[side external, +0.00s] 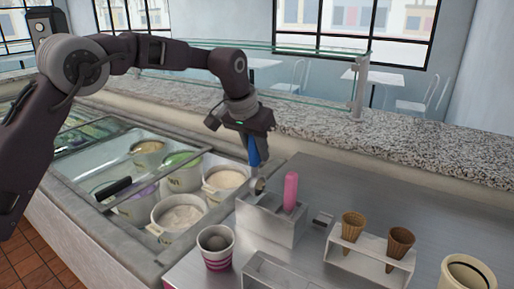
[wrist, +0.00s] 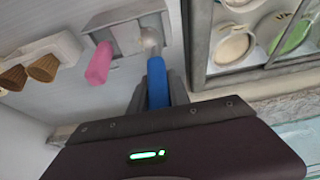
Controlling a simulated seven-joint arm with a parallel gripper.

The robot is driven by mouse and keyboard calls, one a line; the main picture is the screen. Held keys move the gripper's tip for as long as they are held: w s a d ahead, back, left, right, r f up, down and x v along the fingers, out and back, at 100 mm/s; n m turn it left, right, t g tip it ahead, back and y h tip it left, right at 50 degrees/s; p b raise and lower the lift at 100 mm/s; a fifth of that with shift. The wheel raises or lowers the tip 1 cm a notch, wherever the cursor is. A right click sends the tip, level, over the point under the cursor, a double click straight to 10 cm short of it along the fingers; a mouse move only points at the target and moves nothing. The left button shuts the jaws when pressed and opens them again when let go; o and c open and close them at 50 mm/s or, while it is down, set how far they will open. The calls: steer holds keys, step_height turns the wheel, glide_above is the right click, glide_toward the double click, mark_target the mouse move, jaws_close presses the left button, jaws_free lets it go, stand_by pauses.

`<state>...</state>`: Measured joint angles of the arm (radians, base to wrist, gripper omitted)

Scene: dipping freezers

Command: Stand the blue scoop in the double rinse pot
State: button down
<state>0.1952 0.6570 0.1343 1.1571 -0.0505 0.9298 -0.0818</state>
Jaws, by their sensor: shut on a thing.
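My gripper (side external: 252,138) points down and is shut on the blue scoop (side external: 254,154) by its handle. The scoop hangs roughly upright, its metal head down, at the left compartment of the double rinse pot (side external: 281,233). The head looks level with or just above the rim; I cannot tell if it has entered. A pink-handled scoop (side external: 290,191) stands in the right compartment. In the wrist view the blue handle (wrist: 157,82) is between my fingers, with the pink handle (wrist: 98,63) beside it and the pot (wrist: 126,35) beyond.
A cone holder (side external: 369,258) with two cones stands right of the pot. A striped paper cup (side external: 216,247) with a scoop of ice cream stands in front-left. The freezer with several tubs (side external: 180,214) lies left. A glass guard (side external: 290,70) runs behind.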

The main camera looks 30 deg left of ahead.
mark_target(256, 176)
steer(key=shift+f, duration=4.65)
steer(key=c, duration=1.1)
jaws_free()
steer(key=shift+c, duration=0.2)
